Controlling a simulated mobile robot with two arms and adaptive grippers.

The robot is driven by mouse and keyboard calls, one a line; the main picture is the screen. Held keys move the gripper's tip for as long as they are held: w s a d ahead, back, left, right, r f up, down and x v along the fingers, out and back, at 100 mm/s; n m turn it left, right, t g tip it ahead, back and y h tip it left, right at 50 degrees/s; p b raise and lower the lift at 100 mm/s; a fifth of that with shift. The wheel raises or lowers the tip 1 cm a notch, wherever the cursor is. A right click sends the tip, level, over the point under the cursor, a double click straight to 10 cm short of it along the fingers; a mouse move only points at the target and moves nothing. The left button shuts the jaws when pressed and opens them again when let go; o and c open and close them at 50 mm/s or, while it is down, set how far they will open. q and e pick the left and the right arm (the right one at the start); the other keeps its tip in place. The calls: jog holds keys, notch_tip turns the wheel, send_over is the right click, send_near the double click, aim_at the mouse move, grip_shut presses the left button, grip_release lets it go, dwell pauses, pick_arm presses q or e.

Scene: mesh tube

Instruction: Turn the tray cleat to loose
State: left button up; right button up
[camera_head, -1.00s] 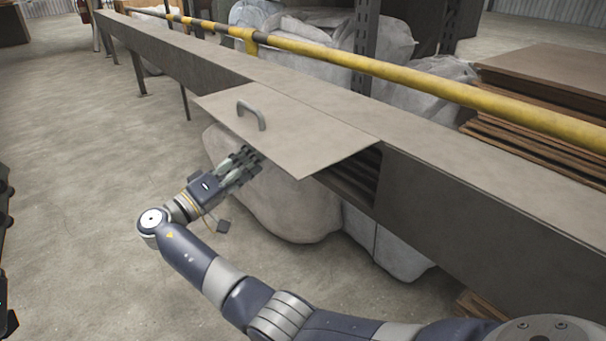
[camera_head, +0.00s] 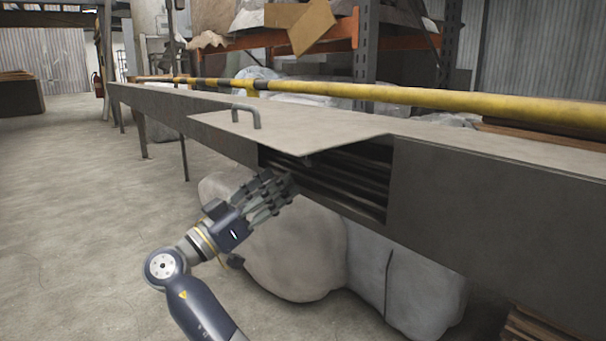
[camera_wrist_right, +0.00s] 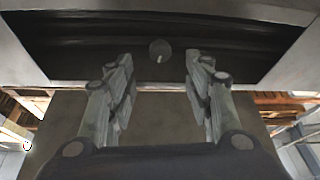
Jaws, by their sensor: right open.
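The cleat (camera_wrist_right: 160,50) is a small round grey knob with a short pale mark at its lower middle. In the right wrist view it lies beyond and between my fingertips, against the dark opening. In the head view a small shape (camera_head: 308,162) under the lid's front edge may be the same knob; it is too small to tell. My right gripper (camera_head: 280,188) is open and empty, just in front of the left part of the opening (camera_head: 345,185). Its two fingers (camera_wrist_right: 160,75) stand apart and do not touch the knob. My left gripper is not in view.
A flat lid (camera_head: 290,130) with a bent handle (camera_head: 246,110) sticks out over the opening, close above my right gripper. Long dark bars run inside. Large pale sacks (camera_head: 300,250) stand below. A yellow rail (camera_head: 400,95) runs behind. The floor at left is clear.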

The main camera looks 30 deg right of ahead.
aim_at(306, 162)
jog(key=b+x, duration=0.3)
jog(key=x, duration=0.4)
jog(key=shift+d+f, duration=0.1)
jog(key=shift+d, duration=0.05)
jog(key=shift+d+r+b, duration=0.3)
jog(key=shift+d+b, duration=0.1)
jog(key=shift+d, duration=0.05)
